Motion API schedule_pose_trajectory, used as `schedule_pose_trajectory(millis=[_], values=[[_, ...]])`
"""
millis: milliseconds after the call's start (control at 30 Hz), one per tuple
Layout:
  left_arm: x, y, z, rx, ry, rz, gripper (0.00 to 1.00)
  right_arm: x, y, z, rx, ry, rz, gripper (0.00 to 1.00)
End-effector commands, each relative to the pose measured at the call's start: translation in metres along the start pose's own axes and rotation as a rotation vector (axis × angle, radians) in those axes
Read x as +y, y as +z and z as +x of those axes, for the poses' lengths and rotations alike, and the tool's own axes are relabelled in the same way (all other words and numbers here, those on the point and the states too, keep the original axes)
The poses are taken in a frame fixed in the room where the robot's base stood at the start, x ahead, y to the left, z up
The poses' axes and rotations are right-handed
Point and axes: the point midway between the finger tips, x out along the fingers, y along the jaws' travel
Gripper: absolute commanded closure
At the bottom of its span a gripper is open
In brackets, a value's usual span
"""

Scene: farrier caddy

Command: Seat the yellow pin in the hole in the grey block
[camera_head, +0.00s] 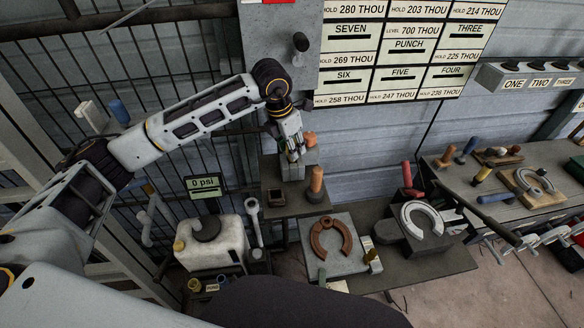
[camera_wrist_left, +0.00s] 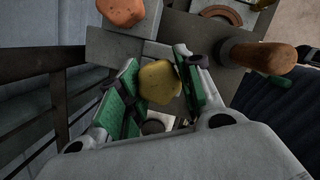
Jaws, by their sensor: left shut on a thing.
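My left gripper (camera_head: 293,153) is over the grey block (camera_head: 292,173) at the back of the small dark stand. In the left wrist view the green-padded fingers of the left gripper (camera_wrist_left: 158,84) are shut on the yellow pin (camera_wrist_left: 160,82), whose rounded, lobed top faces the camera. The grey block (camera_wrist_left: 108,47) shows behind and below the fingers. The pin's lower end and the hole are hidden by the pin and fingers, so I cannot tell whether the pin is in the hole. My right gripper is in neither view.
An orange knob (camera_head: 310,139) is close beside the left gripper. A wooden handle (camera_head: 316,181) stands upright at the stand's right, and a small dark square cup (camera_head: 277,197) at its left. A brown horseshoe (camera_head: 330,240) lies lower right. A white jug (camera_head: 212,245) stands lower left.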

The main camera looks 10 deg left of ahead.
Motion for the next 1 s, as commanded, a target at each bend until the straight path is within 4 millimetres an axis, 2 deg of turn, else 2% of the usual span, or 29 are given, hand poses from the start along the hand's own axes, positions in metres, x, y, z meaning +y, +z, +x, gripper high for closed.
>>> schedule_pose_trajectory(millis=[1000], values=[[0.0001, -0.0019, 0.0074, 0.0, 0.0, 0.0, 1.0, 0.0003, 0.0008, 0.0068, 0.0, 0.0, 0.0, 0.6]])
